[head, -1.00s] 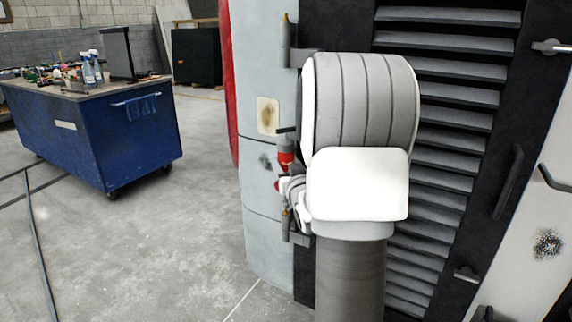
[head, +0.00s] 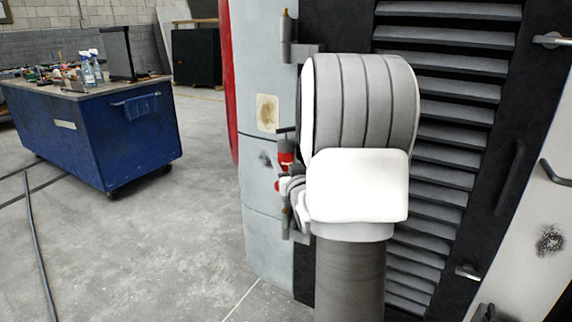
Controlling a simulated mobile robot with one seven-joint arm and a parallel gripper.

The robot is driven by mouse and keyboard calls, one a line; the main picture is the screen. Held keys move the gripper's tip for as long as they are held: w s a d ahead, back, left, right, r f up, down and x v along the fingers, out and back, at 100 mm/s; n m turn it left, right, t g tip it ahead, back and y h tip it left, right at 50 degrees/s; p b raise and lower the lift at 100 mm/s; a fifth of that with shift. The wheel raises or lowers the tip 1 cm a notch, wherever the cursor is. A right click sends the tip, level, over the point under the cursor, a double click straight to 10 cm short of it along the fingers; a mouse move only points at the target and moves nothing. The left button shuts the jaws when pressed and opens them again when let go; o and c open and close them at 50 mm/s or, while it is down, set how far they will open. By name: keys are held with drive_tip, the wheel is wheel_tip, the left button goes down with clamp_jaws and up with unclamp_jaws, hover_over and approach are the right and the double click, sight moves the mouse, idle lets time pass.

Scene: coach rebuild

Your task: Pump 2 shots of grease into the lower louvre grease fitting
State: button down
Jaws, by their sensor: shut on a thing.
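My gripper (head: 290,190) shows only in part, left of my white wrist. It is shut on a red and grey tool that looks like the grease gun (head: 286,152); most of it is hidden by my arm. The lower louvre hinge (head: 286,222) has a small brass-coloured tip, likely the lower grease fitting (head: 285,204), close below my gripper. I cannot tell whether the tool touches it. The upper hinge (head: 286,38) has a similar tip. The black louvre panel (head: 440,130) stands behind my arm.
A blue workbench on castors (head: 95,135) with bottles and small items stands at the left. A hose or cable (head: 40,250) lies on the floor. The pale coach side (head: 265,220) is close left of the hinges. Floor between bench and coach is clear.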

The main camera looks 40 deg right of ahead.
sight(284, 145)
drive_tip(key=shift+f+b, duration=0.35)
drive_tip(key=shift+f, duration=0.2)
drive_tip(key=shift+r, duration=0.35)
drive_tip(key=shift+r+p, duration=0.35)
drive_tip(key=shift+r, duration=0.4)
idle(0.4)
drive_tip(key=shift+r+p, duration=1.35)
drive_tip(key=shift+r, duration=1.15)
drive_tip(key=shift+s+a+f+b, duration=0.1)
drive_tip(key=shift+s+a+b, duration=0.15)
drive_tip(key=shift+a, duration=0.3)
drive_tip(key=s+a+b, duration=0.2)
drive_tip(key=a, duration=0.4)
drive_tip(key=shift+s+a, duration=0.15)
drive_tip(key=shift+s, duration=0.15)
